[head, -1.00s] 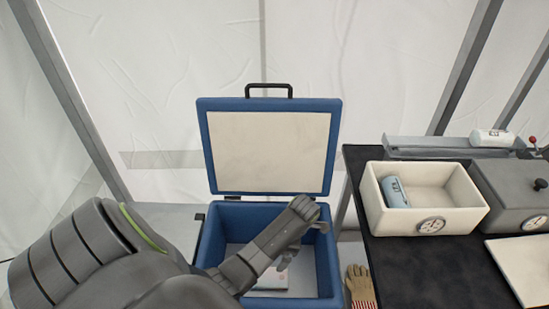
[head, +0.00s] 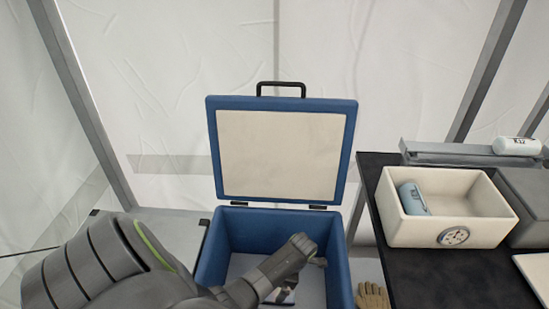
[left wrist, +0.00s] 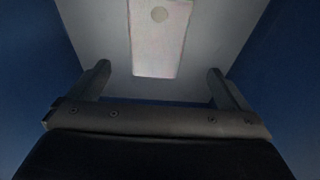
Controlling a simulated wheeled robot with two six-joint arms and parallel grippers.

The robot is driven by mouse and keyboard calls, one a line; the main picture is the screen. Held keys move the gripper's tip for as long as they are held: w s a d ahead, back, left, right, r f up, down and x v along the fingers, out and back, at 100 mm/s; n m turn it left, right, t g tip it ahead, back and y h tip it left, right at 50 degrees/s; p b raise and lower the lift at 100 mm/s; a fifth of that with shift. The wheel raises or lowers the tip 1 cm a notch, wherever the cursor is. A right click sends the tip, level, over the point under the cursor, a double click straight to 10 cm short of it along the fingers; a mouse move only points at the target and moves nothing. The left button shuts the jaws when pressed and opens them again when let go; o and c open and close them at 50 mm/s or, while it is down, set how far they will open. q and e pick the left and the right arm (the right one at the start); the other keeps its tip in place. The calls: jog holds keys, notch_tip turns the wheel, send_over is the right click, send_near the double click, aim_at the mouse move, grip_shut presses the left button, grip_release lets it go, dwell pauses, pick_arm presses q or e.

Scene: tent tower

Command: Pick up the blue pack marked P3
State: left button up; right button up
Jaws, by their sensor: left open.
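My left gripper (left wrist: 160,72) is open and empty, reaching down inside an open blue box (head: 340,262). In the left wrist view a pale flat pack (left wrist: 157,42) with a round mark lies on the box's light floor, ahead of and between the two fingers. In the head view my arm hides most of that pack. No P3 mark is readable, and the pack looks whitish rather than blue. A light blue rounded pack (head: 413,199) leans in a white bin on the dark table; its marking is too small to read. My right gripper is not in view.
The box's lid (head: 282,152) stands open behind it. To the right, the dark table (head: 400,270) bears the white bin (head: 400,232), a grey container (head: 530,195) and a white roll (head: 517,146) on a rail. A glove (head: 372,296) lies beside the box.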

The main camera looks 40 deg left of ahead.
aim_at(278, 291)
pick_arm(q)
jog(key=x, duration=0.3)
jog(key=shift+f, duration=0.2)
jog(key=shift+w+b+x, duration=0.15)
jog(key=shift+b+x, duration=0.35)
jog(key=shift+x, duration=0.8)
jog(key=shift+w+b+x, duration=0.15)
jog(key=shift+b+x, duration=0.3)
jog(key=shift+x, duration=0.85)
jog(key=shift+c, duration=0.5)
jog(key=c, duration=1.1)
jog(key=shift+c, duration=0.2)
